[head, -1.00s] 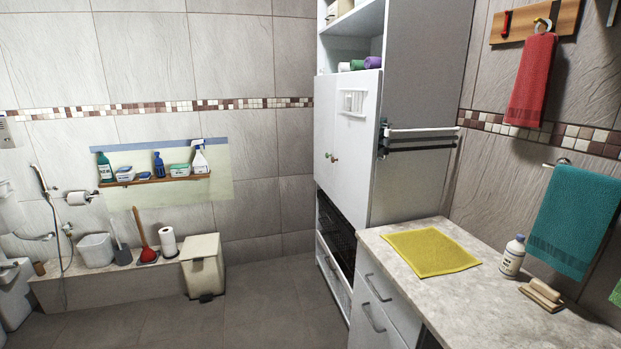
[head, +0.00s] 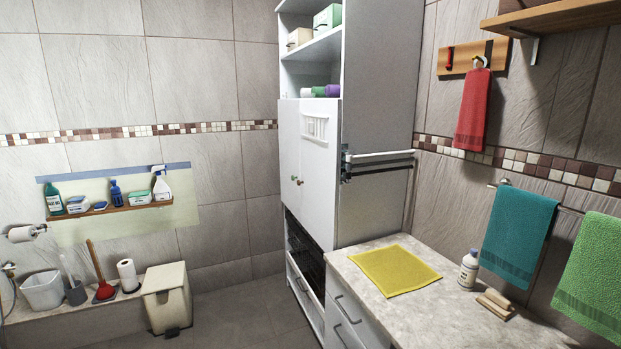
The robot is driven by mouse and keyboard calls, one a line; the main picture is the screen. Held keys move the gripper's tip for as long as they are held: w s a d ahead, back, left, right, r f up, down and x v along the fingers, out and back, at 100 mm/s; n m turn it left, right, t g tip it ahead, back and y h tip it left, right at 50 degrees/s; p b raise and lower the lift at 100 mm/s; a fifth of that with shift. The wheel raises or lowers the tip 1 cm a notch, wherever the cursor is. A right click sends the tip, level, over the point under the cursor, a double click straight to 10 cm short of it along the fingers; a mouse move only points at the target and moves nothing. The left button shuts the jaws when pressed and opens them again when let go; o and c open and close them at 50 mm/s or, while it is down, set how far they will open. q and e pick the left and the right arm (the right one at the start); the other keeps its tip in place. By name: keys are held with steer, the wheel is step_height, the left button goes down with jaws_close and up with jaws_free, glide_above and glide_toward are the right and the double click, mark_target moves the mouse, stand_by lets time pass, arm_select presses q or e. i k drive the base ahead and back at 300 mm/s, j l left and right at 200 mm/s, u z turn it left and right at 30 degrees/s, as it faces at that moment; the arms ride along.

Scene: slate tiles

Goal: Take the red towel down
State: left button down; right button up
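The red towel (head: 472,110) hangs by its gathered top from a hook on a wooden hook board (head: 466,58) on the right wall. It hangs straight down over the mosaic tile band, above the counter's back edge. Neither of my grippers is in the head view, and nothing touches the towel.
The counter (head: 428,318) below holds a yellow cloth (head: 394,269), a white bottle (head: 468,270) and wooden blocks (head: 496,303). Teal (head: 518,232) and green (head: 594,270) towels hang on a rail to the right. A wooden shelf (head: 562,17) juts out upper right. A tall white cabinet (head: 375,110) stands left.

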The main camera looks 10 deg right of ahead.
mark_target(471, 133)
steer(key=z, duration=1.25)
